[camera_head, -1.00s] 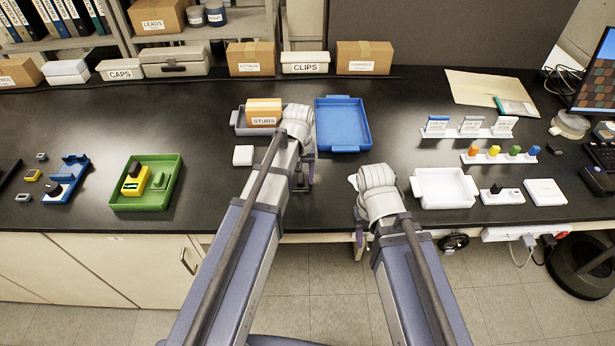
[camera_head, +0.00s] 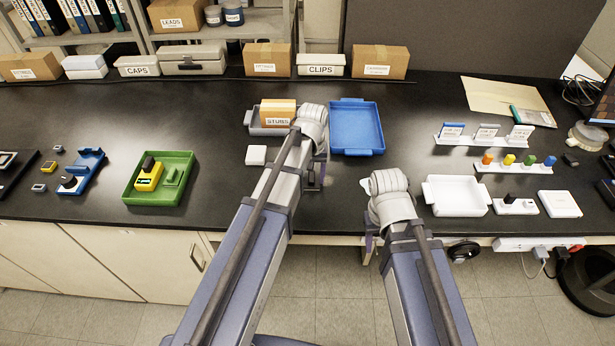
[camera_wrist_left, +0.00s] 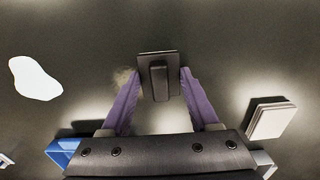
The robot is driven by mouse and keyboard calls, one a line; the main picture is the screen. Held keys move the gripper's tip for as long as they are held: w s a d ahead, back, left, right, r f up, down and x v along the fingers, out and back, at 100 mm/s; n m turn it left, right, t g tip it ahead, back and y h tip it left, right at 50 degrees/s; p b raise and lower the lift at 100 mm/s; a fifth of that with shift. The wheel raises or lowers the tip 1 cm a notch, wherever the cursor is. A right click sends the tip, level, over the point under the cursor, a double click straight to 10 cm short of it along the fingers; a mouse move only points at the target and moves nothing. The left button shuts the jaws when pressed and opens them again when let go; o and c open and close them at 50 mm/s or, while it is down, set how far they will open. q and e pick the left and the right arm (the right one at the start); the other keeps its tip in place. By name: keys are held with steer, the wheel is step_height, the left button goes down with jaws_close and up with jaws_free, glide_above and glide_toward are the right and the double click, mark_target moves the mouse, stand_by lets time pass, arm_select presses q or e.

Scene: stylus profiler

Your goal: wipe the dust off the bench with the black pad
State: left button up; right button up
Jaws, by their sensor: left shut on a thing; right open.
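The black pad (camera_wrist_left: 158,58) with its raised grip is between the purple fingers of my left gripper (camera_wrist_left: 160,78), which is shut on it. In the head view my left gripper (camera_head: 316,178) is low over the dark bench (camera_head: 215,120), near its front edge; its own wrist hides most of the pad there. I cannot tell whether the pad touches the bench. A faint brownish dust smudge (camera_wrist_left: 124,77) shows just left of the pad in the wrist view. My right gripper (camera_head: 369,247) is open at the bench's front edge, partly hidden by its wrist.
A white block (camera_head: 256,155) stands left of my left gripper, and a blue tray (camera_head: 357,146) lies behind it. A flat white patch (camera_wrist_left: 35,78) shows in the wrist view. A white tray (camera_head: 456,208) is at right, a green tray (camera_head: 128,194) at left.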

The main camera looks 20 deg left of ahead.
mark_target(334, 184)
arm_select(q)
steer(key=shift+w+d, duration=0.2)
steer(key=shift+d, duration=0.5)
steer(key=shift+w+d, duration=0.15)
steer(key=shift+d, duration=0.55)
steer(key=shift+d, duration=0.1)
steer(key=shift+w+d+f, duration=0.1)
steer(key=shift+w+d, duration=0.1)
steer(key=shift+d, duration=0.75)
steer(key=shift+w+d, duration=0.2)
steer(key=shift+d, duration=0.7)
